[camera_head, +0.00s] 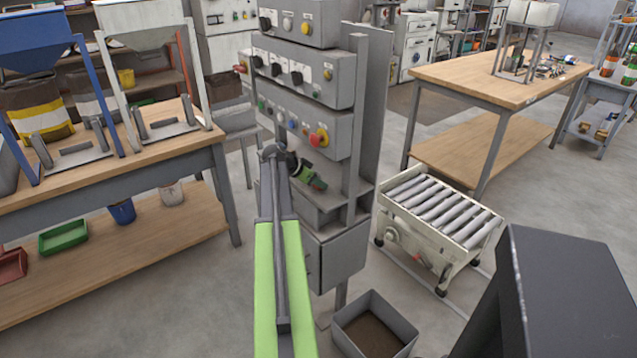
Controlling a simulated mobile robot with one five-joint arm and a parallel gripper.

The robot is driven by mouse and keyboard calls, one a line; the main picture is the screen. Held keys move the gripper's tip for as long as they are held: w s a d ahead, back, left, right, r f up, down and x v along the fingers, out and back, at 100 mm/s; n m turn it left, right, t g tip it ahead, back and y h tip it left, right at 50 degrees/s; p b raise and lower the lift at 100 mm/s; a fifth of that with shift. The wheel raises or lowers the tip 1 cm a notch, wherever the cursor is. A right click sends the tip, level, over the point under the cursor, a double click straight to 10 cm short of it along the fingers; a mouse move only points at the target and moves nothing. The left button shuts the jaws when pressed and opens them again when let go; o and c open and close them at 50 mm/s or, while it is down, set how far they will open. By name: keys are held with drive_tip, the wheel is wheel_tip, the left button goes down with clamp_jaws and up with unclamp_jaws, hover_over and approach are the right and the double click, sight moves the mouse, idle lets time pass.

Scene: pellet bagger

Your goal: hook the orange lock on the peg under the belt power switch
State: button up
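A grey control stand (345,150) rises at the centre with three stacked switch boxes. The middle box (285,72) carries black rotary switches, and the lower box (300,128) carries coloured buttons and a red knob on yellow. I cannot read which one is the belt power switch, and I cannot make out a peg. My gripper (309,178) is at the end of my lime-green arm, in front of the stand below the lower box.
A wooden bench (150,160) with hopper frames stands left. A grey open bin (347,317) sits on the floor near the stand's foot. A roller conveyor (440,220) stands right of the stand, before another wooden table (490,75). Bare floor lies between bench and stand.

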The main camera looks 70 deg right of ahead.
drive_tip(key=o, duration=0.5)
drive_tip(key=shift+c, duration=0.2)
drive_tip(key=p+v, duration=1.2)
drive_tip(key=v, duration=0.5)
drive_tip(key=shift+s+r+p, duration=0.2)
drive_tip(key=shift+r+p, duration=0.15)
drive_tip(key=shift+a, duration=0.1)
